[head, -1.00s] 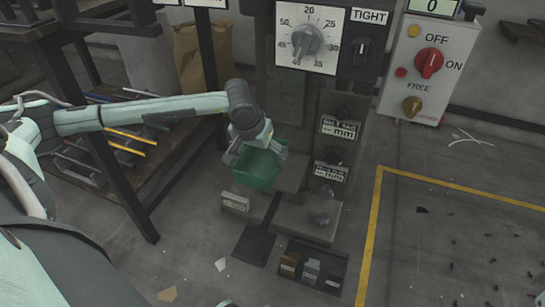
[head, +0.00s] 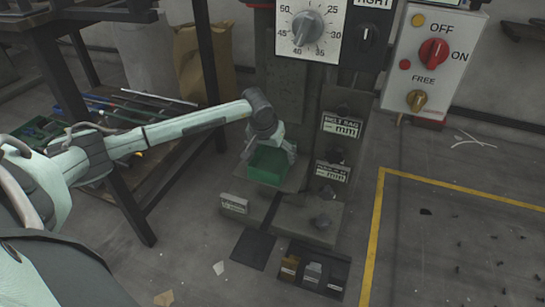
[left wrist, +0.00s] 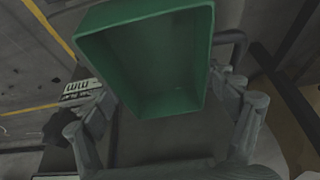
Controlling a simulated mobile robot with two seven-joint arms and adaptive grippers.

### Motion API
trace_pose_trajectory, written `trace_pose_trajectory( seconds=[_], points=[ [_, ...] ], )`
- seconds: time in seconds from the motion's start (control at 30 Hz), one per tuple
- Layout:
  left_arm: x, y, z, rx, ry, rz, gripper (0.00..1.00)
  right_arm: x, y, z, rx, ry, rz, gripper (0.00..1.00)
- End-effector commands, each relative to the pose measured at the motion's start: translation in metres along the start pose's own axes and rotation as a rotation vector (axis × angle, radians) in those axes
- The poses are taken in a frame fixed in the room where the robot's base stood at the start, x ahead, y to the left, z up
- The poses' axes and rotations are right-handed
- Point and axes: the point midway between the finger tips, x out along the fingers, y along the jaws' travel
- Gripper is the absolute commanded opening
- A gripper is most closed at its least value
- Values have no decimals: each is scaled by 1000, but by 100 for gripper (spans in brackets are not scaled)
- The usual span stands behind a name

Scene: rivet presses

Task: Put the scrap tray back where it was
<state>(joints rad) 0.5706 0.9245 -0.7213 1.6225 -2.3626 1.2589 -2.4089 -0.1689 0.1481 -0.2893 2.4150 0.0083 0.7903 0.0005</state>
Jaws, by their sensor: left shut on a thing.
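The scrap tray is a green open box (head: 268,168) low in front of the press column, just above or on its lower ledge; I cannot tell whether it touches. My right gripper is not in view.
The grey press (head: 290,85) carries a dial (head: 306,27) and labelled knobs at right. A small label plate (head: 233,203) stands at the ledge's front left. A floor bin row (head: 312,268) lies in front. A dark rack (head: 130,185) stands left. A yellow line (head: 373,230) marks floor at right.

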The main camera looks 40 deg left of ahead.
Motion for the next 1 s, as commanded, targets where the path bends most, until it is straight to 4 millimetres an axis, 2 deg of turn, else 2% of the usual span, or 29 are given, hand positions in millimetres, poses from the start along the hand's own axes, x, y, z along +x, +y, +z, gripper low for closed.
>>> trace_pose_trajectory(
  seconds=[0.27, 0.3, 0.4, 0.77, 0.87, 1.0],
  points=[
    [1, 0, 0, 1, 2, -1, 43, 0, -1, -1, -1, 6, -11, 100],
    [1, 0, 1, 1, 0, -1, 89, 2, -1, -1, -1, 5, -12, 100],
    [1, 0, 1, 1, -1, -1, 100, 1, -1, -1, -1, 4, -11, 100],
    [-2, 0, 0, 1, -1, -1, 100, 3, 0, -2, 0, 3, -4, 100],
    [-11, -1, -2, 2, 1, -3, 100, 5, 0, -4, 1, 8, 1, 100],
    [-38, -2, -2, 3, 2, -3, 100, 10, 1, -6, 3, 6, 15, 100]
  ],
)
